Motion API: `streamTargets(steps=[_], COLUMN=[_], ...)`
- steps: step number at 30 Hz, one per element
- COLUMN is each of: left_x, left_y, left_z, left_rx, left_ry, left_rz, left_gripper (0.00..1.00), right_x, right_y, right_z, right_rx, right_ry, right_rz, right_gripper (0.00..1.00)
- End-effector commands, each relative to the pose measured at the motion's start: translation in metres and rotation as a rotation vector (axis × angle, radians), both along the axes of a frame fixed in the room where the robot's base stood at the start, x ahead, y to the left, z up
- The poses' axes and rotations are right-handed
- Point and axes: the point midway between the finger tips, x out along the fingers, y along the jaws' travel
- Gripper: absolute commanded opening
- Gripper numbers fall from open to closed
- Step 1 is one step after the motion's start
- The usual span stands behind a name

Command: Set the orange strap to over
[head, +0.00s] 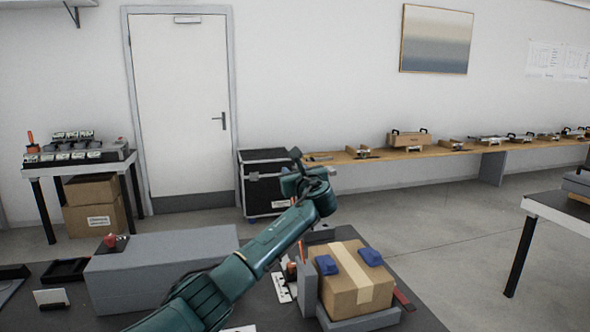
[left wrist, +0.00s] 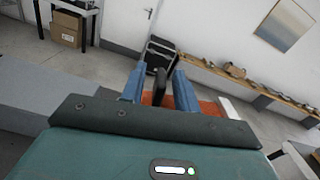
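My left gripper (head: 300,172) is raised above the far side of the workbench, behind the cardboard box (head: 345,295). In the left wrist view its two blue fingers (left wrist: 160,88) stand apart, with a narrow dark piece between them that does not appear to touch both. An orange surface (left wrist: 210,107), possibly the orange strap, shows behind and below the fingers. In the head view a thin orange piece (head: 300,251) stands by a grey block left of the box; I cannot tell whether it is the strap. My right gripper is not in view.
The box bears a pale tape band and two blue pieces (head: 327,265). A long grey block (head: 160,268) with a red knob lies on the bench at left. A black case (head: 265,185) stands on the floor behind. A wooden shelf (head: 450,150) runs along the wall.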

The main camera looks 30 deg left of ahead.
Motion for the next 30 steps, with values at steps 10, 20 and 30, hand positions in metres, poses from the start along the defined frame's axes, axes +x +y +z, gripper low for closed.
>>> streamTargets(steps=[10,20,30], left_x=[0.0031,0.0029,0.0029], left_y=[0.0029,0.0028,0.0028], left_z=[0.0003,0.0001,0.0000], left_rx=[0.001,0.000,0.001], left_ry=[-0.001,0.000,0.001], left_rz=[-0.002,-0.001,-0.002], left_gripper=[0.31,0.06,0.00], right_x=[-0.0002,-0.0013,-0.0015], right_y=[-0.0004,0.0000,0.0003], right_z=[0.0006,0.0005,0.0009], right_rx=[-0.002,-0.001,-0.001], right_ry=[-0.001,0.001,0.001], right_rz=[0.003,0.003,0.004], right_gripper=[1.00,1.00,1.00])
